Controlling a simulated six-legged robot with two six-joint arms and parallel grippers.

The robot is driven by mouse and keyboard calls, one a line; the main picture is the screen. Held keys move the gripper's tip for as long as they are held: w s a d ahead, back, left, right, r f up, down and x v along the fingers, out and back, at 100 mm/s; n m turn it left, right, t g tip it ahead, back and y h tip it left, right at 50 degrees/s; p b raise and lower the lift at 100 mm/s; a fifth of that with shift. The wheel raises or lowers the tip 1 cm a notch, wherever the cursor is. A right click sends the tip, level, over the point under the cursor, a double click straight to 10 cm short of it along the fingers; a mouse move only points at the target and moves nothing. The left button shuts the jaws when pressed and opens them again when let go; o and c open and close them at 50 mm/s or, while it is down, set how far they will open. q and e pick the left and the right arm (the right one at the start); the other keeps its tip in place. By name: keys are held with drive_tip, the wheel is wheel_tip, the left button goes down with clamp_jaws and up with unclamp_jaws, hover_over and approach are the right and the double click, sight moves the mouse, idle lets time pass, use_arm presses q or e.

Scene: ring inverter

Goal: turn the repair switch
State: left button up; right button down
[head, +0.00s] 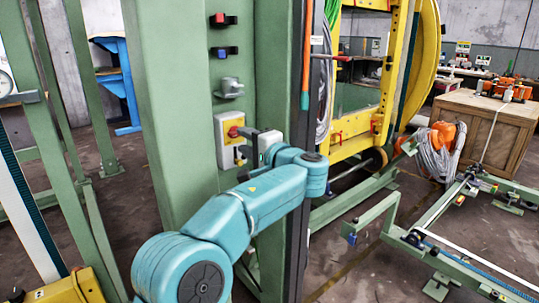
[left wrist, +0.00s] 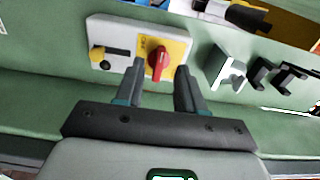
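The repair switch appears to be the pale box (head: 228,148) on the green column, with a red rotary knob (head: 235,131) on a yellow plate. In the left wrist view the red knob (left wrist: 158,63) stands upright on its yellow plate. A small black and yellow part (left wrist: 105,53) sits beside it on the same box. My left gripper (head: 243,142) is in front of the box. In the left wrist view my left gripper (left wrist: 160,68) is open, its fingers on either side of the knob with small gaps visible. How far the fingertips reach around it is unclear. My right gripper is not in view.
Above the box on the green column (head: 162,110) are a grey switch (head: 230,88), a blue button (head: 221,52) and a red button (head: 221,19). Cables (head: 325,90) and a yellow frame (head: 390,75) stand to the right. A wooden crate (head: 480,132) is further right.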

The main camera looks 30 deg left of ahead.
use_arm(q)
drive_tip(key=v, duration=1.3)
drive_tip(key=shift+w+f, duration=0.1)
